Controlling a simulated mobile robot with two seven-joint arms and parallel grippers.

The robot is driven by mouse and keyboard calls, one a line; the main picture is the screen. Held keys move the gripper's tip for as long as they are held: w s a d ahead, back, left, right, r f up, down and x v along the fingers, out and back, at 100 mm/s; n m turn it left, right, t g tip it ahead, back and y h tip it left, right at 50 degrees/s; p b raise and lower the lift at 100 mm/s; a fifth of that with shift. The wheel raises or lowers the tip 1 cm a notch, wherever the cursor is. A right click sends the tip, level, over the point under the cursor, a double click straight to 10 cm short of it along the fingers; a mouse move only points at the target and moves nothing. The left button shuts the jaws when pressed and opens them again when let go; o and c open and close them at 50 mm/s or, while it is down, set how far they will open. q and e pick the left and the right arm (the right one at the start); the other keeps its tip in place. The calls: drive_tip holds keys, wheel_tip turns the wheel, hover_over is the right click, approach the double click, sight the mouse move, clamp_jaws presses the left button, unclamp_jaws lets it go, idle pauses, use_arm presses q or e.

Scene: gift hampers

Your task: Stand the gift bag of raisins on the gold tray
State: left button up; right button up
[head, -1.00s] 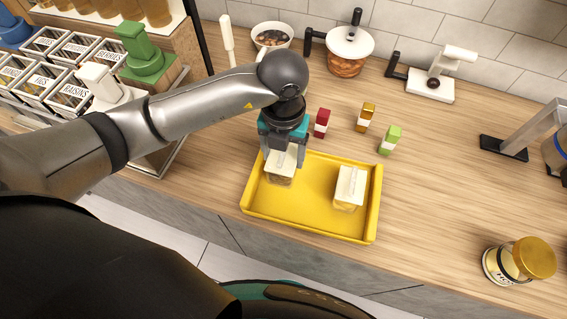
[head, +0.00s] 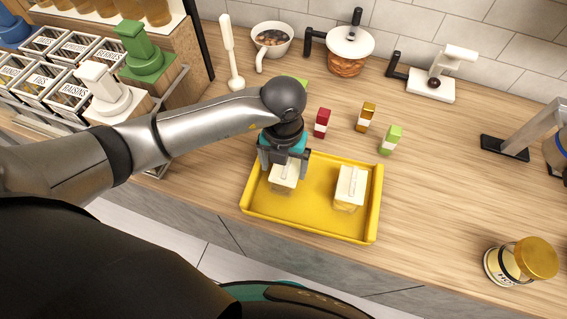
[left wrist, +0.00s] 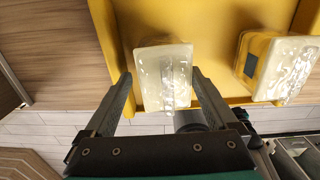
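The gold tray (head: 322,228) lies on the counter. A small clear bag with a pale top (head: 283,178) stands upright on its left part, and a similar bag (head: 350,188) stands on its right part. I cannot read a raisins label on either. My left gripper (head: 284,170) points down over the left bag. In the left wrist view its fingers (left wrist: 163,78) are either side of that bag (left wrist: 163,80), with narrow gaps showing, so it looks open. The other bag (left wrist: 282,68) also shows there. My right gripper is not in view.
Small red (head: 322,122), gold (head: 366,117) and green (head: 390,139) boxes stand behind the tray. A rack of labelled bins (head: 62,72), one reading raisins, is at the left. A gold-lidded jar (head: 520,262) stands at the right.

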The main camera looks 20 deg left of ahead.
use_arm(q)
drive_tip(key=shift+o, duration=0.3)
drive_tip(key=shift+r, duration=0.1)
drive_tip(key=shift+r, duration=0.25)
wheel_tip(320, 180, up, 12)
drive_tip(key=shift+f, duration=0.15)
